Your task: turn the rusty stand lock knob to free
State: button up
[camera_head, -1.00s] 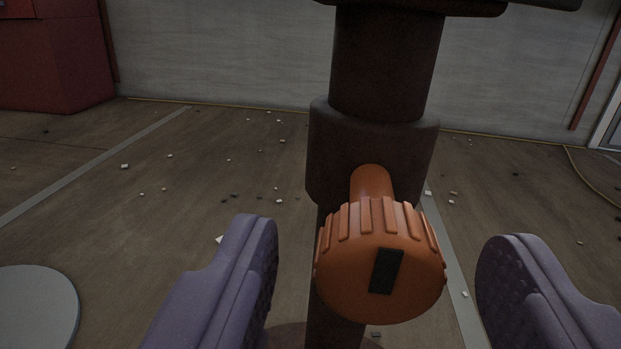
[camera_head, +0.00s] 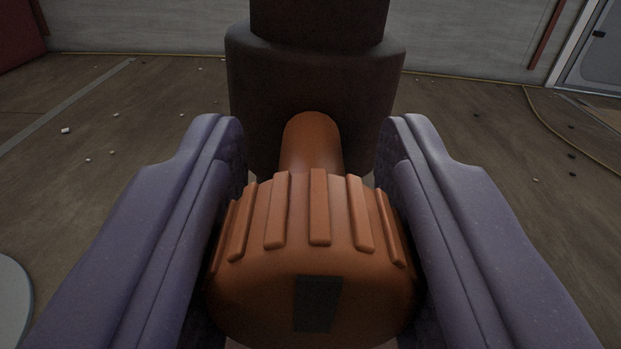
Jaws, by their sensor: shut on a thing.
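The orange ribbed lock knob (camera_head: 312,225) is large at the bottom centre of the view, with a dark rectangular mark (camera_head: 318,304) on its face. Its short orange shaft (camera_head: 311,145) runs into the dark brown collar of the stand (camera_head: 315,75). My gripper (camera_head: 312,170) has one purple padded finger on each side of the knob. The fingers are shut on the knob's left and right sides, and their tips reach past it beside the shaft. The finger pads' contact faces are mostly hidden.
The brown floor (camera_head: 110,110) around the stand is open, with small pale debris scattered on it. A grey wall (camera_head: 140,27) stands behind. A pale round disc (camera_head: 12,300) lies at the lower left, and a door (camera_head: 600,50) is at the upper right.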

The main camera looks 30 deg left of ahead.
jog(key=shift+n, duration=0.3)
jog(key=n, duration=0.3)
jog(key=shift+n+p, duration=0.4)
jog(key=n, duration=0.4)
jog(key=shift+s+f+n+p, duration=0.1)
jog(key=shift+n+p, duration=0.2)
jog(key=shift+p, duration=0.05)
jog(key=n, duration=0.8)
jog(key=shift+f+n, duration=0.1)
jog(key=shift+n, duration=0.5)
jog(key=o, duration=1)
jog(key=shift+o, duration=0.2)
